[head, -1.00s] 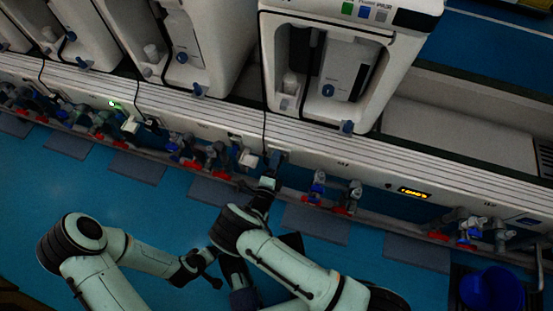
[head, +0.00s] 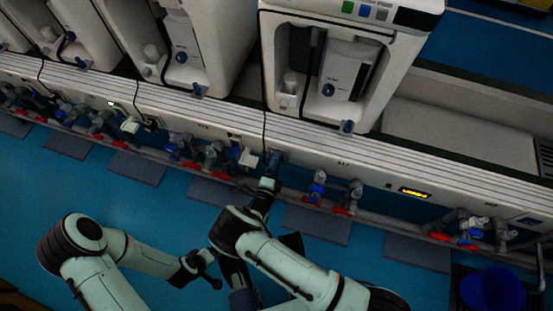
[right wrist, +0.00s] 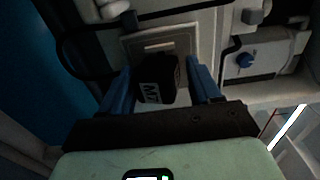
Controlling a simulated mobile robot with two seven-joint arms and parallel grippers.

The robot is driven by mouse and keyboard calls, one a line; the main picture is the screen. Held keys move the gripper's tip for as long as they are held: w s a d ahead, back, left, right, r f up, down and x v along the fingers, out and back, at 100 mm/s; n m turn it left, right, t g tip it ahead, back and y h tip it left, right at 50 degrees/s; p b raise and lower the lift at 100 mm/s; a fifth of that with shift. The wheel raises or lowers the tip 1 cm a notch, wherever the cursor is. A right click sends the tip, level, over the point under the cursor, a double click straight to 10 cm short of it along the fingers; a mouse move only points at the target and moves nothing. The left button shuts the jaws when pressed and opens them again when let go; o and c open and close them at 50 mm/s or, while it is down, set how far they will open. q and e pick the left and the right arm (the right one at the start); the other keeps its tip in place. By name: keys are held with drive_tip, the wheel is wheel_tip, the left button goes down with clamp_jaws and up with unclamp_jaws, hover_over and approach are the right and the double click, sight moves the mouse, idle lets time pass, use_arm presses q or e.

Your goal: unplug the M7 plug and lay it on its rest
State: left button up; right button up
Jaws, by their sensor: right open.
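The black M7 plug (right wrist: 152,82), with white M7 lettering, sits against a beige socket plate (right wrist: 183,42) in the right wrist view. My right gripper (right wrist: 160,85) is open, with one blue finger on each side of the plug; a gap shows at least on the right side. In the head view the right gripper (head: 274,163) is at the front of the white rail, below the large machine, and hides the plug there. My left gripper (head: 208,268) is low over the blue floor, away from the rail; its jaws are too dark to read. I cannot identify the plug's rest.
A black cable (head: 264,130) hangs from the machine (head: 345,70) down to the rail (head: 330,155). Valves with blue and red handles (head: 318,187) line the rail on both sides of my right gripper. A blue bucket (head: 492,290) stands at lower right.

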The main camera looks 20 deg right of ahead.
drive_tip(key=shift+d+f, duration=0.1)
drive_tip(key=shift+d, duration=0.1)
drive_tip(key=c, duration=1.2)
clamp_jaws()
drive_tip(key=p+v, duration=0.1)
drive_tip(key=v, duration=0.5)
drive_tip(key=shift+a, duration=0.15)
